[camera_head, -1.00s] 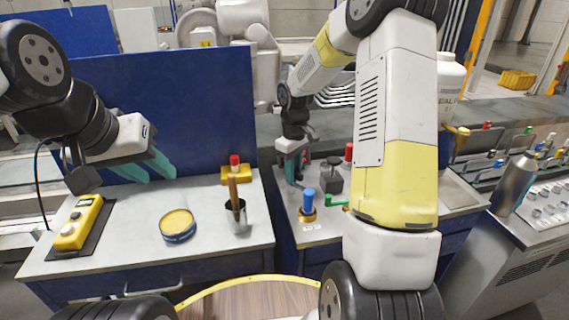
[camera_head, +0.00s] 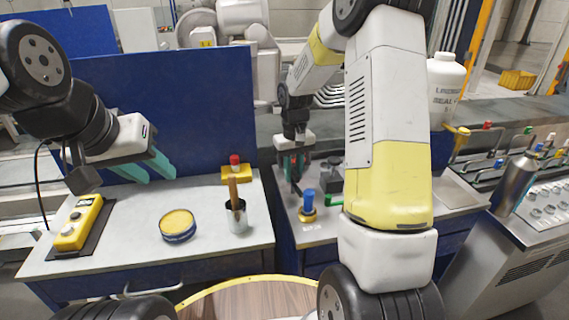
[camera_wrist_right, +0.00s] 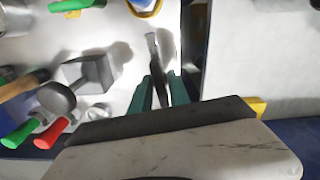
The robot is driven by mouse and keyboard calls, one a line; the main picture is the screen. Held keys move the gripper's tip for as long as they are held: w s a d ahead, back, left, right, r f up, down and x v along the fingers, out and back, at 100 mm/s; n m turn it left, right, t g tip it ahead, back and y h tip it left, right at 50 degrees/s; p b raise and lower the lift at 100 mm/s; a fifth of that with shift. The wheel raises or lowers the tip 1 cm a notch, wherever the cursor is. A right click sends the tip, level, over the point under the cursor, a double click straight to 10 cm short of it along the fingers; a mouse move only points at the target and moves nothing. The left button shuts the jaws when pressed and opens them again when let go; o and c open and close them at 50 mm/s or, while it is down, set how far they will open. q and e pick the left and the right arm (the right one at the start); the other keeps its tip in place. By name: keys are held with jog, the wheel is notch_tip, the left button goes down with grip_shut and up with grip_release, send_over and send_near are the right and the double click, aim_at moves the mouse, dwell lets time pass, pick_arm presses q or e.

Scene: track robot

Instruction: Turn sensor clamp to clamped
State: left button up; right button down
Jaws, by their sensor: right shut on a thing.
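My right gripper (camera_wrist_right: 158,92) has its teal fingers close around a thin grey upright lever (camera_wrist_right: 153,48) in the right wrist view. I cannot tell for certain whether this lever is the sensor clamp's handle. In the head view the right gripper (camera_head: 293,172) is low over the left part of the right-hand bench, and its fingertips hide most of what they hold. My left gripper (camera_head: 147,170) is open and empty above the left bench, far from the lever. No clamp label is readable.
Beside the right gripper stand a grey block with a black knob (camera_wrist_right: 80,85), a blue-topped brass fitting (camera_head: 307,206), and green (camera_wrist_right: 20,132) and red (camera_wrist_right: 52,132) handles.

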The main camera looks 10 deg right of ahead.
jog(key=c, duration=1.2)
grip_release()
jog(key=shift+c, duration=0.2)
jog(key=shift+r, duration=3.95)
jog(key=s+r+t+y, duration=0.1)
jog(key=s+r+t, duration=0.2)
jog(key=s+r, duration=0.9)
jog(key=s+a+r+m+t+y, duration=0.1)
jog(key=s+t, duration=0.2)
jog(key=s, duration=0.9)
jog(key=shift+s+a+r+m, duration=0.15)
jog(key=shift+a+r+m, duration=0.05)
jog(key=shift+a+m, duration=0.1)
